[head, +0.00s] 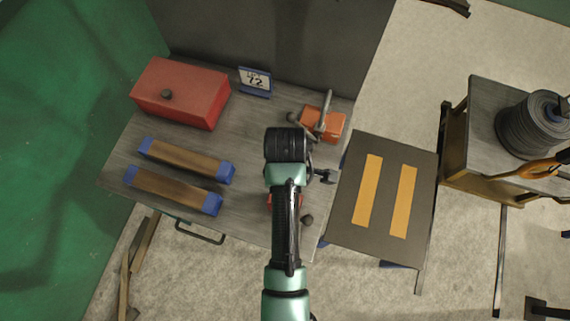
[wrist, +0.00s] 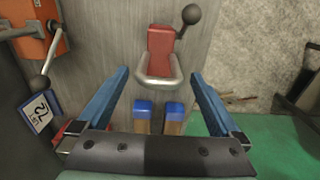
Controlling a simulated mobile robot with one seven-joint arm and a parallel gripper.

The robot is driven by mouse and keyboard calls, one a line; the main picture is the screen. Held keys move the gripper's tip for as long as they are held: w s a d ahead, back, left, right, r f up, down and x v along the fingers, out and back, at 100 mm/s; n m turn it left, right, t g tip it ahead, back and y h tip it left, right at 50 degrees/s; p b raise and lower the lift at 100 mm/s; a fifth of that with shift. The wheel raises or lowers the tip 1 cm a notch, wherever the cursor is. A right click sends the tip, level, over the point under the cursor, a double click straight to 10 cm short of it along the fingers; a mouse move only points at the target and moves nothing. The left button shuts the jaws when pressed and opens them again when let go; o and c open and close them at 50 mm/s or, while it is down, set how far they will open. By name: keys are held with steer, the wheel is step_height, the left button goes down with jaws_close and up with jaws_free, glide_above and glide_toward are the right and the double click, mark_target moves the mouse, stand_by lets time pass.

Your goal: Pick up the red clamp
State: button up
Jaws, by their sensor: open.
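The red clamp (wrist: 160,45) shows in the wrist view on the grey bench top, with a grey loop handle and a dark ball knob. In the head view my arm hides most of it; a red edge (head: 270,200) shows beside the arm. My gripper (wrist: 158,75) is open and empty in the wrist view, its two blue fingers apart. The clamp's loop handle appears between the fingertips in the picture, with the red body beyond them. No contact shows, and I cannot tell the height gap. In the head view my arm covers the gripper.
An orange clamp (head: 334,125) and a number sign (head: 255,82) stand at the bench's back. A red box (head: 181,93) is at back left, and two blue-ended wooden bars (head: 186,160) lie in front. A dark panel with yellow strips (head: 340,220) is on the right.

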steer(key=shift+a+f+p, duration=0.1)
steer(key=shift+f+p, duration=0.25)
steer(key=shift+f, duration=1.35)
steer(key=shift+c, duration=0.3)
jaws_close()
steer(key=shift+w+r, duration=0.15)
steer(key=shift+w, duration=0.05)
